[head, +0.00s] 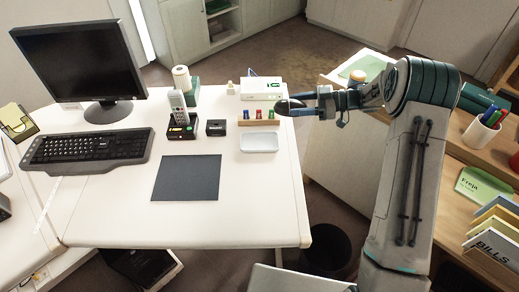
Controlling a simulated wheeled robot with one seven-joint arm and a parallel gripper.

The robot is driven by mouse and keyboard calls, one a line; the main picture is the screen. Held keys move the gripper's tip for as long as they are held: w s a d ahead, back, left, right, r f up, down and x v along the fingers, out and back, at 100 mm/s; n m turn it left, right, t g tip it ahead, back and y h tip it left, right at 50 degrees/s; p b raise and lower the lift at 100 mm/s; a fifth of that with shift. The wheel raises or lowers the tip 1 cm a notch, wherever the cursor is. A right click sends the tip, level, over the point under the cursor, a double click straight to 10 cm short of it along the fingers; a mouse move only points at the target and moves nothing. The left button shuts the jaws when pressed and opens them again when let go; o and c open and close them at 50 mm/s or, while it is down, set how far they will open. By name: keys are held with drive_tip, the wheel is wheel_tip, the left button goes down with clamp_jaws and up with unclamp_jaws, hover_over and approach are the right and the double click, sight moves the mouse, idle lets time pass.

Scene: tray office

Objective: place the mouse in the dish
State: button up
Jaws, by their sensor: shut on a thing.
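My gripper (306,104) reaches in from the right and is shut on the dark mouse (290,106). The mouse sticks out from the left end of the fingers. It appears to be held above the desk's right edge. The dish (260,143) is a shallow white rectangular tray on the white desk. It lies below and left of the mouse in the picture, and it looks empty. The mouse and the dish are apart.
A wooden holder (258,122) with small coloured items stands just behind the dish. A white box (260,89) is further back. A dark mat (187,177), a phone in its stand (180,122), a keyboard (88,149) and a monitor (82,60) are leftward. The desk's front right is clear.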

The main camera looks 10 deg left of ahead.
drive_tip(key=shift+d+f+n+g+b, duration=0.35)
drive_tip(key=shift+d+n+g, duration=0.2)
drive_tip(key=shift+d, duration=0.2)
hover_over(266, 143)
drive_tip(key=shift+g, duration=0.25)
wheel_tip(266, 143, down, 7)
drive_tip(key=shift+w, duration=0.1)
drive_tip(key=shift+f, duration=1.9)
drive_tip(key=shift+f, duration=0.2)
drive_tip(key=o, duration=1.1)
drive_tip(key=shift+c, duration=0.2)
drive_tip(key=shift+r, duration=0.15)
